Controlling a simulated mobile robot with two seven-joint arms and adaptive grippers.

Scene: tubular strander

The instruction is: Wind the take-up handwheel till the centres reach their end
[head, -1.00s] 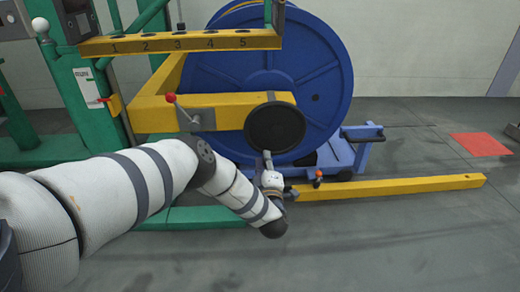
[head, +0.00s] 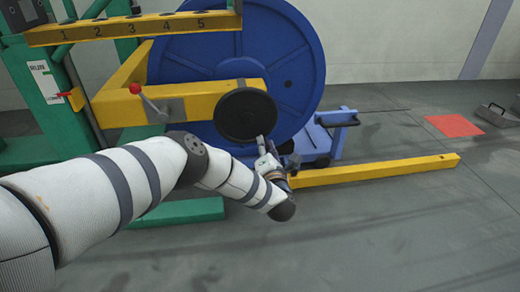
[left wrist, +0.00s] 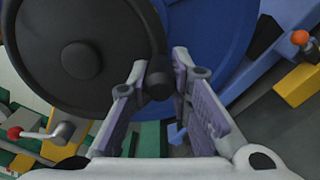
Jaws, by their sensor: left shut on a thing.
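The black take-up handwheel (head: 245,115) sits at the end of the yellow arm (head: 200,104), in front of the blue reel (head: 290,70). My left gripper (head: 262,142) is at the wheel's lower right rim. In the left wrist view, the handwheel (left wrist: 85,60) fills the upper left. There my left gripper (left wrist: 158,90) is shut on the wheel's dark handle (left wrist: 158,82), which lies between its fingers. The centres that carry the reel cannot be made out. My right gripper is out of view.
A lever with a red knob (head: 135,89) stands on the yellow arm. A yellow beam (head: 390,170) lies along the floor, beside a blue wheeled carriage (head: 328,138). A numbered yellow rail (head: 130,28) crosses the upper left. The floor in front is clear.

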